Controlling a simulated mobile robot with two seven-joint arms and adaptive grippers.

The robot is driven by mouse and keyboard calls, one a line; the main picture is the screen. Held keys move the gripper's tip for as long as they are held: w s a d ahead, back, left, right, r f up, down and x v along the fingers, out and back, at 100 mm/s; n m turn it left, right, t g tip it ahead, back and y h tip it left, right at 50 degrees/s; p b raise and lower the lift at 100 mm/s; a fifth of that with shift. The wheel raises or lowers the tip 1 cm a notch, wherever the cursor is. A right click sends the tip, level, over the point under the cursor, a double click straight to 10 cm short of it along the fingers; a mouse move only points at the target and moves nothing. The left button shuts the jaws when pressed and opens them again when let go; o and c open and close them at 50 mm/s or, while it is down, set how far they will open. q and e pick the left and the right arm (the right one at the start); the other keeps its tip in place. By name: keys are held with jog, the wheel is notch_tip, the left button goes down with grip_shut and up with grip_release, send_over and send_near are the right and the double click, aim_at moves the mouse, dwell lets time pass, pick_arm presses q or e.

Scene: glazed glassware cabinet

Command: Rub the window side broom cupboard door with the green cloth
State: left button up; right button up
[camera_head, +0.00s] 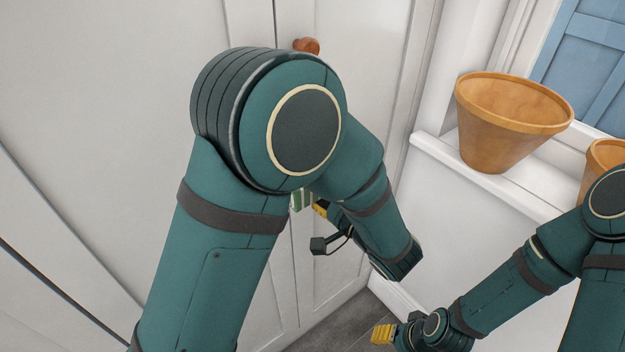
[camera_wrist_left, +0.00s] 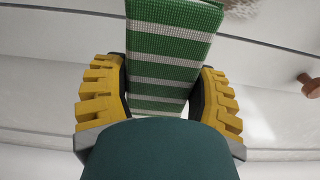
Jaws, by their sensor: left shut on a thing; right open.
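The green cloth (camera_wrist_left: 170,45), striped with white, is held between the yellow fingers of my left gripper (camera_wrist_left: 163,88) in the left wrist view. In the head view my left arm hides most of that gripper, and only a sliver of the cloth (camera_head: 299,201) shows in front of the white cupboard doors. The window side door (camera_head: 365,60) is the right one, with a round wooden knob (camera_head: 306,45); it looks shut. I cannot tell whether the cloth touches it. My right gripper (camera_head: 384,333) is open and empty, low at the bottom right above the floor.
A wooden pot (camera_head: 510,115) stands on the white window ledge (camera_head: 470,170) at the right. A second pot (camera_head: 601,160) is partly hidden by my right arm. Blue panels (camera_head: 590,55) show beyond the window frame. Grey floor (camera_head: 335,325) shows below the doors.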

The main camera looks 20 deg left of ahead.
pick_arm(q)
jog(key=shift+s+d, duration=0.1)
jog(key=shift+d, duration=0.05)
jog(key=shift+v, duration=1.45)
